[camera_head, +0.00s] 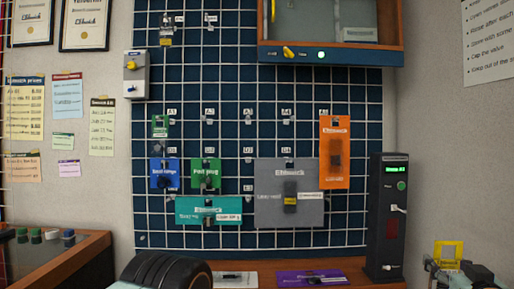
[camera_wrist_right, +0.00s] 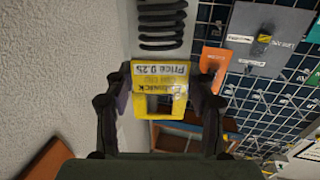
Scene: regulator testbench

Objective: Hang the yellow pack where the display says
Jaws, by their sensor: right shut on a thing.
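The yellow pack (camera_head: 447,254) is in my right gripper (camera_head: 446,268) at the lower right of the head view, well in front of the pegboard. In the right wrist view the yellow pack (camera_wrist_right: 160,91), with an upside-down price label, sits between the fingers of the gripper (camera_wrist_right: 158,100), which are shut on it. The display (camera_head: 396,169) is a small green screen on a dark post; its tiny text seems to end in A3. The hook labelled A3 (camera_head: 249,118) on the blue pegboard (camera_head: 225,75) looks bare. My left gripper is not in view.
An orange pack (camera_head: 334,175) hangs at A5, a small green one (camera_head: 160,126) at A1. Blue (camera_head: 164,181), green (camera_head: 206,165), teal (camera_head: 190,217) and grey (camera_head: 270,200) packs hang lower. A cabinet (camera_head: 385,55) juts out above. A purple pack (camera_head: 310,278) lies on the shelf below.

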